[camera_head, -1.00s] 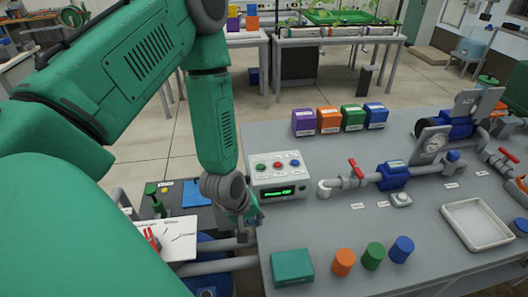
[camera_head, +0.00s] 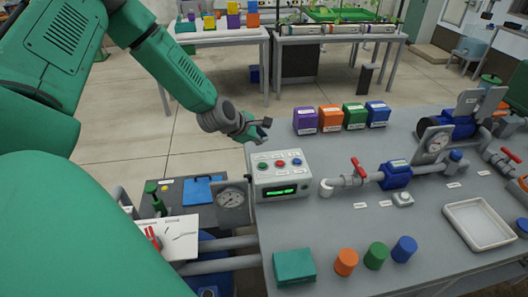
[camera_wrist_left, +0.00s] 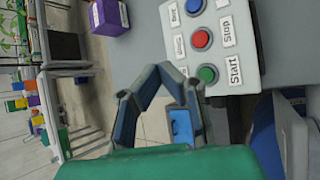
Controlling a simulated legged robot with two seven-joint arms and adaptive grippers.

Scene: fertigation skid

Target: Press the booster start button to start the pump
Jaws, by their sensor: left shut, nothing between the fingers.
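The white control box (camera_head: 281,188) stands on the grey bench, with a lit green display (camera_head: 281,191) on its front. Its top has a green button (camera_head: 262,165), a red button (camera_head: 279,163) and a blue button (camera_head: 296,161). In the left wrist view the green button (camera_wrist_left: 207,74) is labelled Start and the red button (camera_wrist_left: 201,39) is labelled Stop. My left gripper (camera_head: 265,127) is shut and empty, above and behind the box's left side, apart from the buttons. Its fingers (camera_wrist_left: 158,75) also show in the left wrist view. My right gripper is not in view.
Purple, orange, green and blue boxes (camera_head: 305,121) stand behind the control box. Pipes with a red-handled valve (camera_head: 358,168) run to its right. A gauge (camera_head: 231,198) stands at its left. A teal box (camera_head: 293,266) and a white tray (camera_head: 480,224) are nearer the front.

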